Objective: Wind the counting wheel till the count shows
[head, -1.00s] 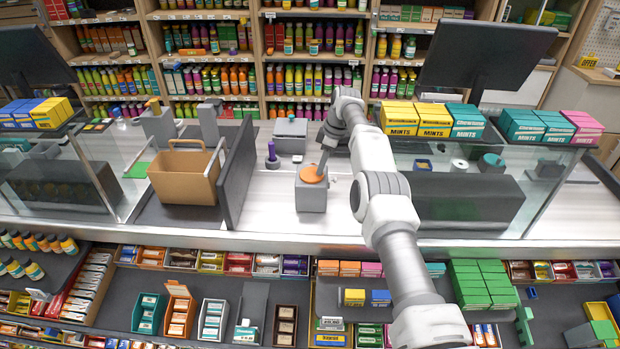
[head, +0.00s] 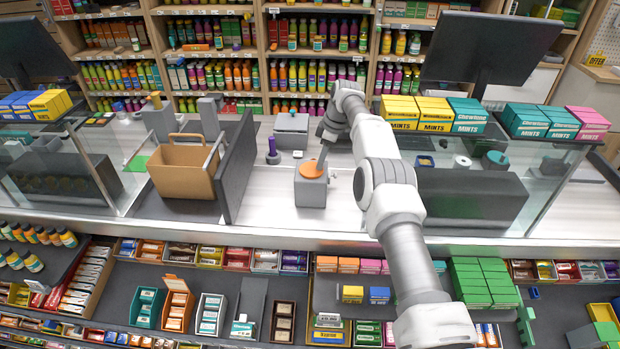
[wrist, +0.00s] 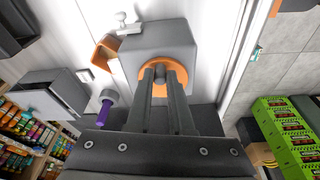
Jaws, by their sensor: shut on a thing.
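The counting wheel is an orange disc (head: 311,169) on top of a grey box (head: 311,192) that stands on the white counter. In the wrist view my gripper (wrist: 161,78) is shut on a small grey knob on the orange wheel (wrist: 148,66). The fingers hide part of the wheel and knob. An orange piece (wrist: 104,50) sticks out from one side of the grey box (wrist: 150,38) in the wrist view. I cannot read any count in these frames.
A purple-and-grey post (head: 273,151) stands left of the box, and a grey block (head: 291,131) behind it. A brown basket (head: 183,178) and dark upright panel (head: 236,168) are farther left. A glass case with mint boxes (head: 435,113) stands right.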

